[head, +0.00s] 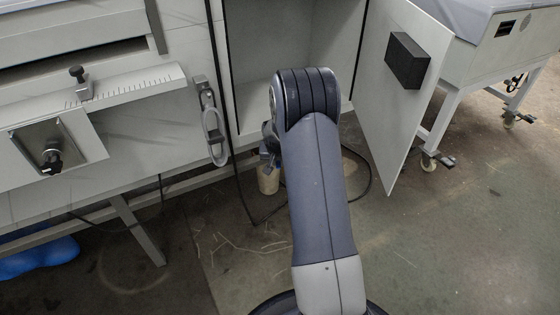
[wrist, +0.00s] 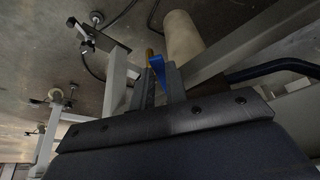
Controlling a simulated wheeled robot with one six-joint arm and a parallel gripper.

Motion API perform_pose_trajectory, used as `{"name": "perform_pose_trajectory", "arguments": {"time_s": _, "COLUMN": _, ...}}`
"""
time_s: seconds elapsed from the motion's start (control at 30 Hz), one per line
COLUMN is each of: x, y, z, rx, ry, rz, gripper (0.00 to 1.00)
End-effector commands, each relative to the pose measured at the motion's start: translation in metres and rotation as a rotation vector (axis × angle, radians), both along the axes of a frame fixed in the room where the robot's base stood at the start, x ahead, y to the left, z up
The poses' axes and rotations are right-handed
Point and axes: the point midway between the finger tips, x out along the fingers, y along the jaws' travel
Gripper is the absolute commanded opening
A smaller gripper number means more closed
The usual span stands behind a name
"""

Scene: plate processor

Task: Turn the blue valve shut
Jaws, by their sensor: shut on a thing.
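The blue valve (wrist: 157,64) shows in the wrist view as a small blue handle with a brass-coloured bit beside its top. My gripper (wrist: 160,82) is shut on this handle, with one dark finger on each side of it. The fingers hide part of the handle, so I cannot tell its exact angle. In the head view my own arm covers the valve and most of the gripper.
A cream cylinder (wrist: 182,38) stands close to the fingers; it also shows low behind my arm in the head view (head: 268,181). An open cabinet door (head: 397,110) is right of my arm. A dark cable (head: 252,222) lies on the floor. Open floor (head: 460,250) lies to the right.

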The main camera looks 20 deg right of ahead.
Motion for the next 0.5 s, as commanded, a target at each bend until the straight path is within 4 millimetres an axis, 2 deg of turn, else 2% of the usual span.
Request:
{"name": "perform_pose_trajectory", "arguments": {"time_s": 0.3, "x": -0.0002, "y": 0.0003, "z": -0.0005, "rx": 0.001, "ry": 0.001, "rz": -0.003, "gripper": 0.00}}
{"name": "perform_pose_trajectory", "arguments": {"time_s": 0.33, "x": -0.0002, "y": 0.0003, "z": -0.0005, "rx": 0.001, "ry": 0.001, "rz": -0.003, "gripper": 0.17}}
{"name": "perform_pose_trajectory", "arguments": {"time_s": 0.5, "x": -0.0002, "y": 0.0003, "z": -0.0003, "rx": 0.000, "ry": 0.000, "rz": -0.003, "gripper": 0.30}}
